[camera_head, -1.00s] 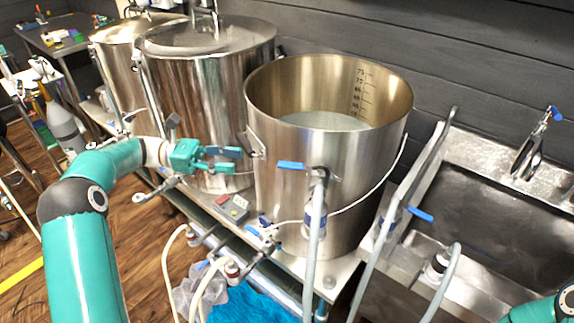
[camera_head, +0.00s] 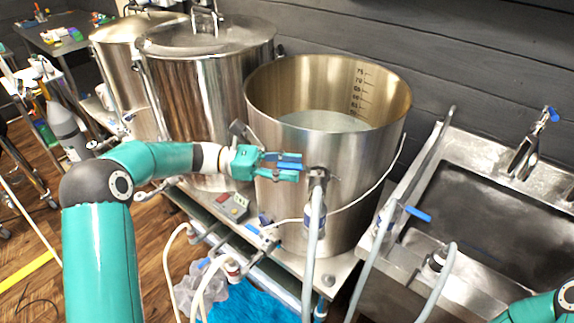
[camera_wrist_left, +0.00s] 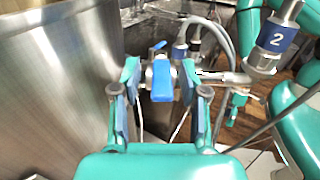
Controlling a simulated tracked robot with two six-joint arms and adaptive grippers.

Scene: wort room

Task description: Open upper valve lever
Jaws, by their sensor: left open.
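The upper valve has a blue lever (camera_head: 290,157) on the side of the open steel kettle (camera_head: 340,190). The lever points left from the valve body (camera_head: 318,174). My left gripper (camera_head: 285,166) is open at the lever, its fingers partly covering it. In the left wrist view the lever (camera_wrist_left: 161,82) shows between the two spread fingers of my left gripper (camera_wrist_left: 160,95), with a gap on each side. Part of my right arm shows at the lower right of the head view; I cannot make out its gripper.
A grey hose (camera_head: 314,235) hangs from the valve. A control box (camera_head: 233,207) sits on the stand's edge. A lidded kettle (camera_head: 205,110) stands at the left. A sink (camera_head: 480,220) and another blue lever (camera_head: 417,213) are at the right. The kettle wall is close to my fingers.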

